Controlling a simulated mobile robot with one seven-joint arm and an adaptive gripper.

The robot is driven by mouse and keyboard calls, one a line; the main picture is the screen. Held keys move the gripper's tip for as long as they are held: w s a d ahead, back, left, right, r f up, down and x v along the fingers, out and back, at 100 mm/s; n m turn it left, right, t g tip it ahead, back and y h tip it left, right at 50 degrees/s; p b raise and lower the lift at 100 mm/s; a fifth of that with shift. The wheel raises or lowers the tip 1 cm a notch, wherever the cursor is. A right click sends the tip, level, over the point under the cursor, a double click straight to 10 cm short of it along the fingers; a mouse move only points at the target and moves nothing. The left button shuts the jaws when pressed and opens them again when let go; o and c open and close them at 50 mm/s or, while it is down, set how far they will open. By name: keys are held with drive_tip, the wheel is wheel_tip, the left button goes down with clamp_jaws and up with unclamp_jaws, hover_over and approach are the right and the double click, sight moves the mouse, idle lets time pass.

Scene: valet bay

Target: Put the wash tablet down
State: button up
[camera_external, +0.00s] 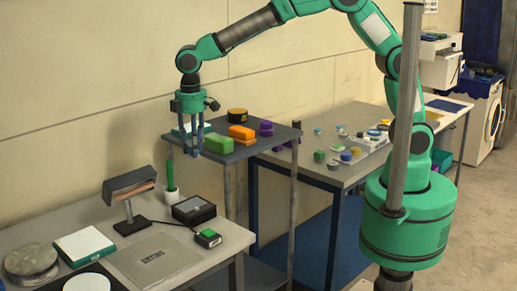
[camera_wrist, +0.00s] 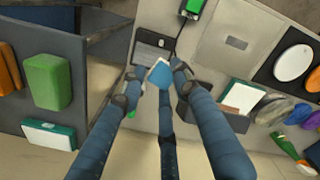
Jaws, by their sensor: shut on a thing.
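The wash tablet (camera_wrist: 160,73) is a small blue and white block in the wrist view. My gripper (camera_wrist: 160,78) has its blue fingers shut on it. In the camera_external view my gripper (camera_external: 193,150) hangs pointing down in the air, beside the left end of the dark shelf table; the tablet is too small to make out there. In the wrist view the tablet appears in front of a black device (camera_wrist: 148,38) with a light panel. This device also shows on the near table in the camera_external view (camera_external: 194,210). The tablet's underside is hidden.
The near table carries a grey lettered plate (camera_external: 155,260), a green corded device (camera_external: 208,238), a lamp-like stand (camera_external: 129,196), a green-and-white box (camera_external: 84,246) and round discs. The shelf table (camera_external: 265,145) holds a green block (camera_external: 218,143) and an orange block (camera_external: 241,133).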

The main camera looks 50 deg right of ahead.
drive_tip(key=s+a+n+p, duration=0.15)
drive_tip(key=s+a, duration=0.25)
drive_tip(key=s, duration=0.6)
drive_tip(key=s+a+n+b, duration=0.1)
drive_tip(key=s+a+n, duration=0.2)
drive_tip(key=s, duration=0.7)
wheel_tip(320, 180, down, 19)
drive_tip(key=shift+w+m, duration=0.1)
drive_tip(key=shift+m, duration=0.15)
drive_tip(key=w+a, duration=0.2)
drive_tip(key=a, duration=0.2)
drive_tip(key=w+a+f, duration=0.1)
drive_tip(key=w+a, duration=0.2)
drive_tip(key=a, duration=0.2)
drive_tip(key=w+a, duration=0.2)
drive_tip(key=a, duration=0.3)
drive_tip(key=shift+w+a+f, duration=0.1)
drive_tip(key=shift+w+f, duration=0.15)
drive_tip(key=shift+f, duration=1.7)
drive_tip(key=shift+f, duration=0.1)
